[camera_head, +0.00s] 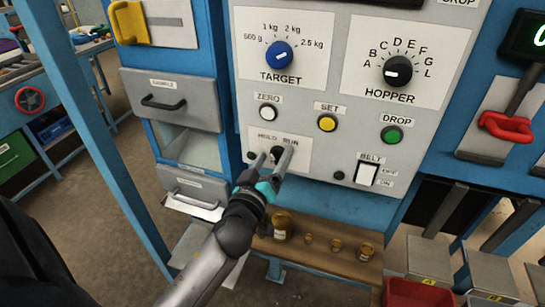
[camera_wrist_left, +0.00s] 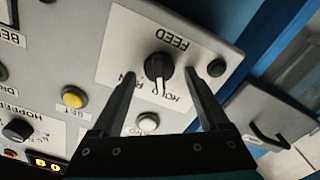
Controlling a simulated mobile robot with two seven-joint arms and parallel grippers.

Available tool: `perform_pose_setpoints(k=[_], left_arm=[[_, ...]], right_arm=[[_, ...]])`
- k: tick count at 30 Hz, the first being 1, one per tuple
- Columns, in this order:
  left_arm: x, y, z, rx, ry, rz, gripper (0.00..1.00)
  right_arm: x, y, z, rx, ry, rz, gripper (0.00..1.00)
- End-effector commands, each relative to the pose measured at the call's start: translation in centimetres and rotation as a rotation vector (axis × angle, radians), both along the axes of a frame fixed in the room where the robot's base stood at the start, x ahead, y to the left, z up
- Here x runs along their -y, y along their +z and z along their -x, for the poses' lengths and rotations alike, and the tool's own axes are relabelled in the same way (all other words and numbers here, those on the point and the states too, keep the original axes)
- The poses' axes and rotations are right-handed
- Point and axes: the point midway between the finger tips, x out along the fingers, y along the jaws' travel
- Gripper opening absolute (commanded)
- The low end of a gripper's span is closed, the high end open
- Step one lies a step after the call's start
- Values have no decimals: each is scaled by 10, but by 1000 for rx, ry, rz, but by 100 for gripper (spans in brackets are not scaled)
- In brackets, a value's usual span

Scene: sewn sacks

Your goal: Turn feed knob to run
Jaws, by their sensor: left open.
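The black feed knob (camera_wrist_left: 157,68) sits on a white plate marked FEED, HOLD and RUN. In the wrist view, which is upside down, its white pointer line is nearer the word HOLD than RUN. My left gripper (camera_wrist_left: 172,74) is open and empty, with a finger on each side of the knob and gaps between. I cannot tell how far the tips are from the panel. In the head view the left gripper (camera_head: 277,158) is in front of the feed plate (camera_head: 301,147) and partly hides the knob. My right gripper is not in view.
Close by on the panel are the white ZERO button (camera_head: 267,113), yellow SET button (camera_head: 327,123), blue TARGET knob (camera_head: 278,54) and BELT switch (camera_head: 366,174). A wooden shelf (camera_head: 325,260) with several small jars is below. A blue post (camera_head: 100,140) stands left.

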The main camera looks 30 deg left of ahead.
Motion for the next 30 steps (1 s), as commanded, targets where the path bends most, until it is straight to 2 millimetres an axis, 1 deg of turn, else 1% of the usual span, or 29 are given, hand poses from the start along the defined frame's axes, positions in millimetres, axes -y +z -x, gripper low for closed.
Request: perform_pose_setpoints(k=[5, 26, 30], left_arm=[[0, 0, 0, 0, 0, 0, 78], [0, 0, 0, 0, 0, 0, 0], [0, 0, 0, 0, 0, -1, 0]], right_arm=[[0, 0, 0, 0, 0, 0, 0], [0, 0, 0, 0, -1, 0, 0], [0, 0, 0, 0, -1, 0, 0]])
